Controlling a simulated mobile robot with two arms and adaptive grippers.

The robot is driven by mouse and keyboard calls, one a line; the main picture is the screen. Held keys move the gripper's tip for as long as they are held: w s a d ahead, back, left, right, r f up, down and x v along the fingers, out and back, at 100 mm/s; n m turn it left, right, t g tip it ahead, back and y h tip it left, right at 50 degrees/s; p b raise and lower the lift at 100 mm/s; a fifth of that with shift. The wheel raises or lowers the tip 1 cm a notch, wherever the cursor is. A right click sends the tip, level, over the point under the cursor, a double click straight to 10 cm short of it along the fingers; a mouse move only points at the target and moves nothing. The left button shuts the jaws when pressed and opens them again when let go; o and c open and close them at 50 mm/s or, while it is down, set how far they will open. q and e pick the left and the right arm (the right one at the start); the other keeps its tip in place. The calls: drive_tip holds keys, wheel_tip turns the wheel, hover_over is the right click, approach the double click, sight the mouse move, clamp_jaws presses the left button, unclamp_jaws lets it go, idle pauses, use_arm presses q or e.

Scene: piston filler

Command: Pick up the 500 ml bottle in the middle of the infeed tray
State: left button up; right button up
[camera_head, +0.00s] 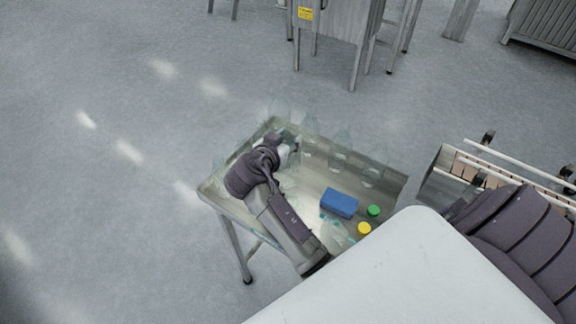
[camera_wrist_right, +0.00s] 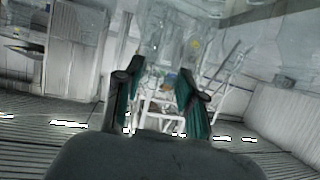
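The infeed tray (camera_head: 215,192) is a shallow metal tray on legs in the head view. Several clear, faint bottles stand along its far side; one clear bottle (camera_head: 341,150) stands near the middle of that row. My right gripper (camera_head: 286,146) is over the tray's far left part, close to the bottles. In the right wrist view its two fingers (camera_wrist_right: 158,88) are apart, with a clear bottle (camera_wrist_right: 165,35) in front of them. I cannot tell whether they touch it. My left gripper is not in view.
On the tray lie a blue block (camera_head: 339,203), a green cap (camera_head: 374,210) and a yellow cap (camera_head: 364,228). A railed metal frame (camera_head: 440,172) stands to the right. Metal machine legs (camera_head: 355,62) stand at the back. The floor to the left is clear.

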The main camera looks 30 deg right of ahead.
drive_tip(key=shift+d, duration=0.1)
drive_tip(key=shift+c, duration=2.6)
clamp_jaws()
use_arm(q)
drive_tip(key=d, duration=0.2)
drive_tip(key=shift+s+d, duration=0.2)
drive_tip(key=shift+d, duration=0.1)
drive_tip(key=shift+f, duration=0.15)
use_arm(e)
drive_tip(key=shift+r, duration=0.15)
